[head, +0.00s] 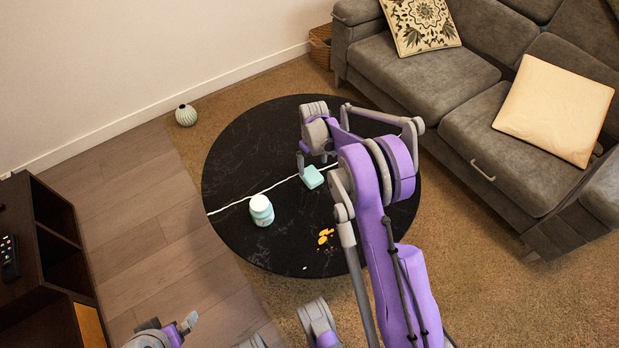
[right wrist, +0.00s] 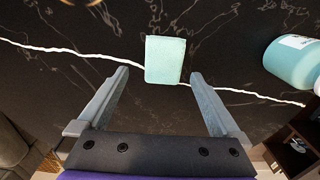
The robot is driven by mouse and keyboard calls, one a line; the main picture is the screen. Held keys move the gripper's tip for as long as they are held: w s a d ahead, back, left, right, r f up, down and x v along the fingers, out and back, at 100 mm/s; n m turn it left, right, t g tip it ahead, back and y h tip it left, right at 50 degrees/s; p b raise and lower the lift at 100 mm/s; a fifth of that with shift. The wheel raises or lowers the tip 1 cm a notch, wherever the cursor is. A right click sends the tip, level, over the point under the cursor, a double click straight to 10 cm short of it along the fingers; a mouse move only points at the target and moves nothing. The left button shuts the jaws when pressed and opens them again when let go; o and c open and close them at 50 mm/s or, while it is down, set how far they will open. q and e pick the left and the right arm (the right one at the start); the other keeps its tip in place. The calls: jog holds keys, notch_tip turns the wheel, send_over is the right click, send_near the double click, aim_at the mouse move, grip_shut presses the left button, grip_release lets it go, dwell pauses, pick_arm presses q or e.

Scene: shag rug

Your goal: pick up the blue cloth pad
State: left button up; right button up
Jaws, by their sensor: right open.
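The blue cloth pad (head: 312,177) is a small pale-teal block lying on the round black table (head: 240,160). In the right wrist view the pad (right wrist: 165,58) lies just ahead of my right gripper (right wrist: 158,76), its near edge level with the fingertips. The gripper is open and empty, with a gap on both sides of the pad. In the head view my right gripper (head: 305,160) is at the pad's upper left, partly hidden by my arm. Part of my left arm's end (head: 180,328) shows at the bottom left; its jaws are unclear.
A teal bottle with a white label (head: 261,211) stands left of the pad; it also shows at the right of the wrist view (right wrist: 293,61). Orange pieces (head: 325,237) lie near the table's front. A grey sofa (head: 430,90) stands behind at right. A small vase (head: 186,115) is on the floor.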

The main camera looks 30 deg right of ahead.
aim_at(311, 174)
jog(key=f, duration=0.2)
jog(key=f+b, duration=0.1)
jog(key=f, duration=0.3)
jog(key=shift+a+f, duration=0.25)
jog(key=shift+a, duration=0.05)
jog(key=c, duration=1.3)
notch_tip(311, 174, up, 10)
jog(key=shift+r+p, duration=0.1)
jog(key=shift+p, duration=0.75)
